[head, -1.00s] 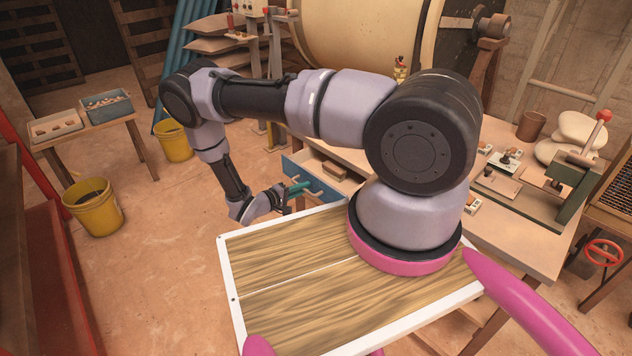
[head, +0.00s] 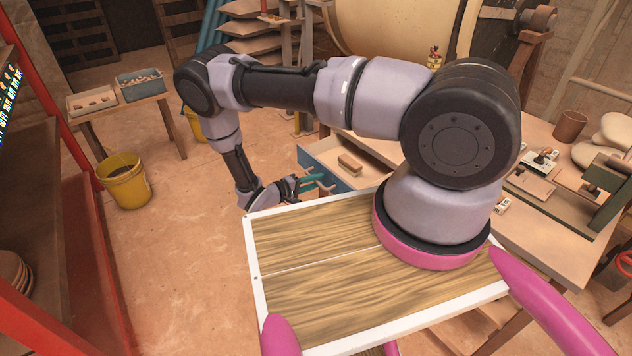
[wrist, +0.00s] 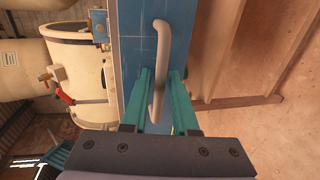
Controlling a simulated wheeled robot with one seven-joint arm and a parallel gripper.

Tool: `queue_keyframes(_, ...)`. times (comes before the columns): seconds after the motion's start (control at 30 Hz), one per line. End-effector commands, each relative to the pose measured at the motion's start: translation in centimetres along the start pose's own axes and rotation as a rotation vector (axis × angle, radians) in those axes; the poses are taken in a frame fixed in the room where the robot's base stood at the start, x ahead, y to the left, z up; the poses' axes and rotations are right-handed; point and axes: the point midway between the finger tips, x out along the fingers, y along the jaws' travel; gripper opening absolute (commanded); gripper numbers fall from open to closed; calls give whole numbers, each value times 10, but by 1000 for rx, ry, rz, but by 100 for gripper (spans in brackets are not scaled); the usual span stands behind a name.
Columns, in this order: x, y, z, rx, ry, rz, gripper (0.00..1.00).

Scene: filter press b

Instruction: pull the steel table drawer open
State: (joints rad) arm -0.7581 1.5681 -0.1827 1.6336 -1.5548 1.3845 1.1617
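The steel table drawer (head: 328,173) has a blue front and stands partly open under the workbench, with its inside showing. Its pale bar handle (wrist: 158,60) runs up the blue front in the wrist view. My gripper (wrist: 161,85) has its two teal fingers on either side of the lower part of the handle, closed about it. Exact finger contact is hard to see.
A small brown block (head: 350,163) lies in the drawer. The workbench (head: 520,228) is to the right. A yellow bucket (head: 126,182) and a small side table (head: 118,107) stand left. A red-framed shelf (head: 75,240) is at far left. Floor left of the drawer is clear.

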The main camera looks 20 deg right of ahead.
Motion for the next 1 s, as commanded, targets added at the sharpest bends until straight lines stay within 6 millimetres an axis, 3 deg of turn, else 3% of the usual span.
queue_keyframes(0.27,-7,0,-1,0,2,0,27)
queue_keyframes(0.7,-87,0,-1,1,3,-1,27)
queue_keyframes(1.0,-108,0,0,0,0,0,27)
